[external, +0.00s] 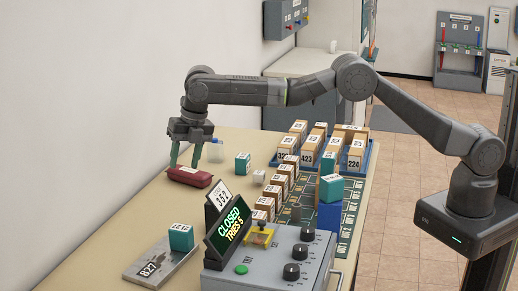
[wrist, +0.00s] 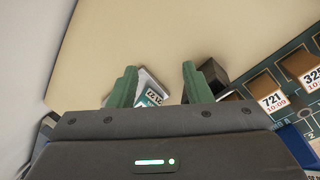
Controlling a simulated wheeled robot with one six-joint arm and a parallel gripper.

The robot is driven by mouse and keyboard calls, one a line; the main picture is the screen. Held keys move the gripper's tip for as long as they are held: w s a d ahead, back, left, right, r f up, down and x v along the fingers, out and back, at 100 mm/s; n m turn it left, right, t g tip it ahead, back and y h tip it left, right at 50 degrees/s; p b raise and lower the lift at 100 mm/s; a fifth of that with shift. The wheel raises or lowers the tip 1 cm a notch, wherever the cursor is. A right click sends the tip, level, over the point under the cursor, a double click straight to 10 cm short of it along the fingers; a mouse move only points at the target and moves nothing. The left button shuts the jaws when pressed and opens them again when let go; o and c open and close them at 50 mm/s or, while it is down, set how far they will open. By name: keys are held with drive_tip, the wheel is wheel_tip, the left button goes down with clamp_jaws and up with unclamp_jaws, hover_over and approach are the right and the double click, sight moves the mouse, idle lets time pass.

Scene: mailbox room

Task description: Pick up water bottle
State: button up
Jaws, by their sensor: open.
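A small clear container with a bluish top (external: 213,150), likely the water bottle, stands on the table beside my gripper, partly behind it in the external view. My gripper (external: 184,165) is open and points down, its green fingers apart just above a dark red case (external: 190,177). I cannot tell if the fingers touch the case. In the wrist view my gripper (wrist: 159,67) shows nothing held between its fingers; a teal box on a grey plate shows beyond them. I cannot make out the bottle or the red case there.
The teal box (external: 181,237) sits on the grey plate (external: 152,272) at the front. A black "CLOSED" sign (external: 228,228) and control box (external: 265,266) stand right of it. Labelled brown boxes (external: 272,194) and a blue tray (external: 368,158) fill the right. The wall borders the left.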

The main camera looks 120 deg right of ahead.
drive_tip(key=s+d+m+t+b, duration=0.2)
drive_tip(key=s+d+m, duration=1.1)
drive_tip(key=d, duration=0.5)
drive_tip(key=m+t+h+b, duration=0.1)
drive_tip(key=m+h+b, duration=0.15)
drive_tip(key=m, duration=0.85)
approach(215, 139)
drive_tip(key=shift+m, duration=0.4)
drive_tip(key=shift+p+x, duration=2.4)
drive_tip(key=shift+x, duration=1.6)
drive_tip(key=shift+s+d, duration=0.1)
drive_tip(key=c, duration=0.9)
drive_tip(key=shift+c, duration=0.2)
